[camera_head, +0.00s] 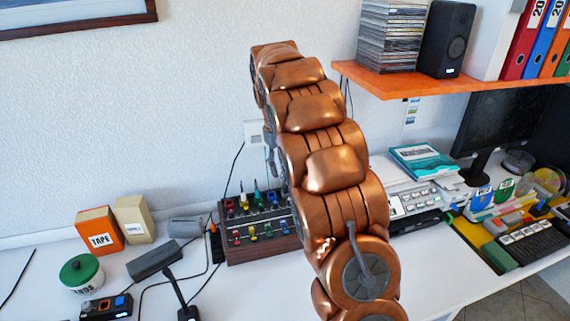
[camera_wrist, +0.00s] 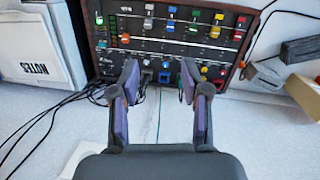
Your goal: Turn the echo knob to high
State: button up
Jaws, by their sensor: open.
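A wood-sided control panel (camera_head: 262,247) with coloured knobs and sliders stands on the white desk in the head view, partly hidden by my arm. In the wrist view the panel (camera_wrist: 178,47) fills the top middle, with a row of coloured caps across it and more small knobs along its near edge. The labels are too small to read, so I cannot tell which knob is echo. My gripper (camera_wrist: 158,83) is open and empty, its two fingers apart at the panel's near edge. I cannot tell whether a finger touches it. The head view does not show the gripper.
An orange tape box (camera_head: 100,230), a green-lidded jar (camera_head: 81,272) and a dark microphone-like thing (camera_head: 154,260) are left of the panel. Loose cables run beside it. An orange shelf (camera_head: 420,85) overhangs at right. In the wrist view a notes box (camera_wrist: 38,50) stands left.

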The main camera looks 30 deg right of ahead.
jog(key=shift+s+a+r, duration=0.35)
jog(key=shift+s+a, duration=0.3)
jog(key=shift+s, duration=0.2)
jog(key=shift+s+a+r, duration=0.35)
jog(key=shift+s+a, duration=0.3)
jog(key=shift+s, duration=0.2)
jog(key=shift+c, duration=0.2)
